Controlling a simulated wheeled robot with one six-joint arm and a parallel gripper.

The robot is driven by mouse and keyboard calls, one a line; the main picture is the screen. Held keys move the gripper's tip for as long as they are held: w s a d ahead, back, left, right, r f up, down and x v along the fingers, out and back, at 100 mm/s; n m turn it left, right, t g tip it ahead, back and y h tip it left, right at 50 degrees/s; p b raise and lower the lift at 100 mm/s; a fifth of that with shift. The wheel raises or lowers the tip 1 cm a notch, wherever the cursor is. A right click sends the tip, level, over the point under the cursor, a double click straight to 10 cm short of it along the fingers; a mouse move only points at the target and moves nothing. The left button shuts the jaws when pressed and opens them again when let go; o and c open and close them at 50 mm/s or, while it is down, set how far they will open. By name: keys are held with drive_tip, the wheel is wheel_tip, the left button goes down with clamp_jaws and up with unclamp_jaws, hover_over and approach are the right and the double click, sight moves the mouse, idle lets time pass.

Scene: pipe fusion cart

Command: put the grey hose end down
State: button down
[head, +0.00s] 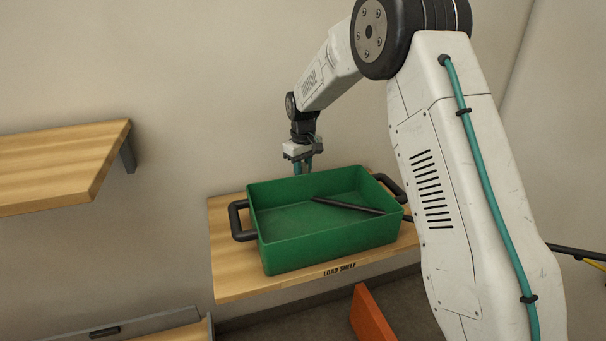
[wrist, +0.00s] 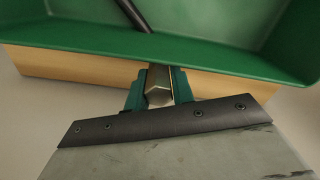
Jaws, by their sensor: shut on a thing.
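My gripper (head: 303,168) hangs at the far side of the green bin, close to the back wall. In the wrist view its teal fingers (wrist: 159,92) are shut on a grey, faceted piece, which I take for the grey hose end (wrist: 158,84). It sits beside the bin's outer wall, over the wooden shelf's edge; I cannot tell whether it touches either. In the head view the bin hides the lower fingertips, and I cannot make out the hose end there. Whether a hose runs on from it is hidden.
The green bin (head: 326,244) with black handles stands on the wooden load shelf (head: 232,283). A dark rod (head: 347,205) lies in it and shows in the wrist view (wrist: 131,14). Another wooden shelf (head: 62,165) is at left. An orange panel (head: 373,315) stands below.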

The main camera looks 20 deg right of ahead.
drive_tip(key=shift+f, duration=0.4)
drive_tip(key=shift+f, duration=0.15)
drive_tip(key=c, duration=1.5)
unclamp_jaws()
